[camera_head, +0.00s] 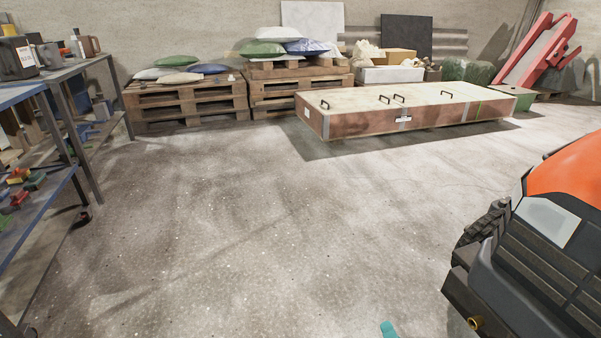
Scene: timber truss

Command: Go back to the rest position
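My gripper cannot be made out in the head view. A small teal piece (388,329) pokes up at the bottom edge, right of the middle. Most of it is cut off, and I cannot tell what it belongs to. The rest position has no visible marker here.
A large orange and black machine body (530,250) fills the lower right. Metal shelving (88,170) with tools stands left. Pallets (185,103) with sacks and a long low timber box (400,118) line the back. The concrete floor (240,230) between is clear.

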